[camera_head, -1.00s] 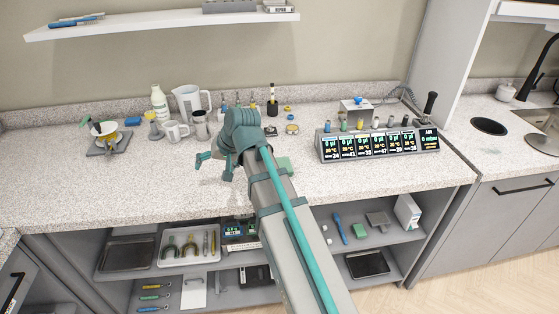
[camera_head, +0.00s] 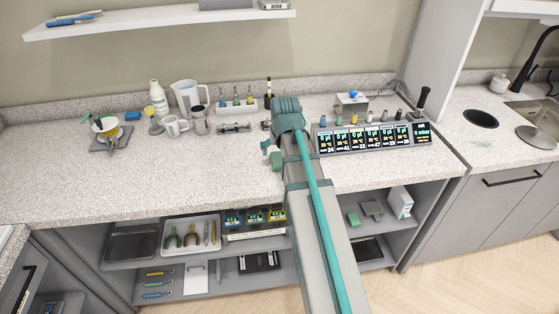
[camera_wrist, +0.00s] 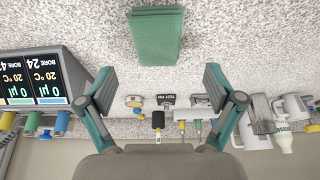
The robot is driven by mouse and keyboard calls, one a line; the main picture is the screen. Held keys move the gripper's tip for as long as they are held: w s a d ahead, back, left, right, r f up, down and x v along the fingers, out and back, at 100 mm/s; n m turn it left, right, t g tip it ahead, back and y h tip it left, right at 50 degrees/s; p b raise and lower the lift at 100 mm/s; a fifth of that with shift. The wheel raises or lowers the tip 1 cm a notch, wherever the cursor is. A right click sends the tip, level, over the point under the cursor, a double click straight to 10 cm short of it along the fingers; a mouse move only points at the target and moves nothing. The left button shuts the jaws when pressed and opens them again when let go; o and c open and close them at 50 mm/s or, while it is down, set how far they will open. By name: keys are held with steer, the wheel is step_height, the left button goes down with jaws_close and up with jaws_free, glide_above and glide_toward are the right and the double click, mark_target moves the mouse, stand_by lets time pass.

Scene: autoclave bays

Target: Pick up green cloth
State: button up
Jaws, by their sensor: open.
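The green cloth (camera_wrist: 157,38) lies as a flat folded rectangle on the speckled counter, at the top centre of the wrist view. My gripper (camera_wrist: 160,78) is open and empty, its two fingers spread to either side below the cloth in that picture. The cloth lines up with the gap between the fingers and does not touch them. In the head view my gripper (camera_head: 270,153) is over the counter, partly hidden by my arm. I cannot make out the cloth there; my arm seems to cover it.
A row of displays (camera_head: 375,140) stands to the right of my gripper. A small rack (camera_head: 236,107), mugs (camera_head: 175,126) and a jug (camera_head: 188,97) stand at the back. The counter's front left (camera_head: 130,180) is clear. A green block (camera_head: 353,218) sits on the lower shelf.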

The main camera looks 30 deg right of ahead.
mark_target(279, 159)
steer(key=shift+s+p+x, duration=0.1)
steer(key=shift+p+x, duration=0.4)
steer(key=shift+x, duration=0.9)
steer(key=shift+s+p+x, duration=0.15)
steer(key=shift+p+x, duration=0.3)
steer(key=shift+x, duration=0.95)
steer(key=c, duration=1)
steer(key=shift+r, duration=0.1)
steer(key=shift+r, duration=0.35)
steer(key=shift+r+b, duration=0.35)
steer(key=shift+r, duration=0.6)
steer(key=s+d+r+b, duration=0.1)
steer(key=s+r, duration=0.2)
steer(key=s, duration=0.1)
steer(key=s+r+b, duration=0.1)
steer(key=s+r, duration=0.2)
steer(key=s, duration=0.2)
steer(key=s+d+r+b, duration=0.1)
steer(key=s+r, duration=0.3)
steer(key=shift+s+d, duration=0.35)
steer(key=shift+s, duration=0.05)
